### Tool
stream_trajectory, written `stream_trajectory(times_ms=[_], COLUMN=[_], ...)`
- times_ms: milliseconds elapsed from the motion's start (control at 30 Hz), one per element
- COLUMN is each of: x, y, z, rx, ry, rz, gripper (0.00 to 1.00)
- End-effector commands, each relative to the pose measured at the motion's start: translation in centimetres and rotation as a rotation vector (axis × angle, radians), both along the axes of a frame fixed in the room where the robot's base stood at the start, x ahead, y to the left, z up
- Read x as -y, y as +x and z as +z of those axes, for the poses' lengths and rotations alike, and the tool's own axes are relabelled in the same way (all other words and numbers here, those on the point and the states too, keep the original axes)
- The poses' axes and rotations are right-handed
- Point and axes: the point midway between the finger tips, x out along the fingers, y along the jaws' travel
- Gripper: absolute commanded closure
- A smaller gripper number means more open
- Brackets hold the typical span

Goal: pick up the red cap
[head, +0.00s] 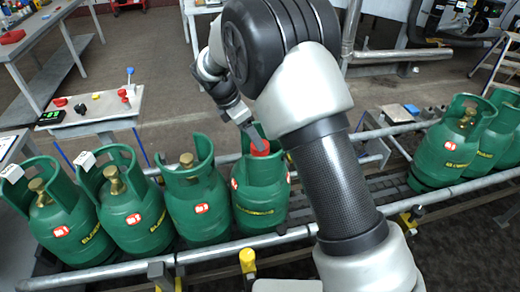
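A red cap (260,149) sits at the top of a green gas cylinder (259,197), inside its collar, the rightmost of the left-hand group. My gripper (254,139) reaches down to this cap from the upper left, with a grey finger at or very near it. I cannot tell whether the fingers touch or grip the cap, as they are small and partly hidden. More red pieces that look like caps lie on a small side table (100,109), at its left (60,102) and right (125,93).
Several green cylinders with bare brass valves stand left of the capped one (195,195). More stand at the right (448,150). All are on a conveyor with metal side rails (215,254). White tags hang on two left collars. A gap lies between the groups, partly behind my arm.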

Motion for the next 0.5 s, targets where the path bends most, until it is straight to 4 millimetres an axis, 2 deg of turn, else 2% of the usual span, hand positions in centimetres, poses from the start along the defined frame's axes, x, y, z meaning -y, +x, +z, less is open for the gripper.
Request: stream_trajectory(times_ms=[233,500], x=[0.7,2.3], y=[0.3,1.2], z=[-1.4,-4.8], rx=[-0.001,-0.002], ry=[-0.002,-0.001], rz=[-0.002,-0.003], gripper=[0.31,0.31])
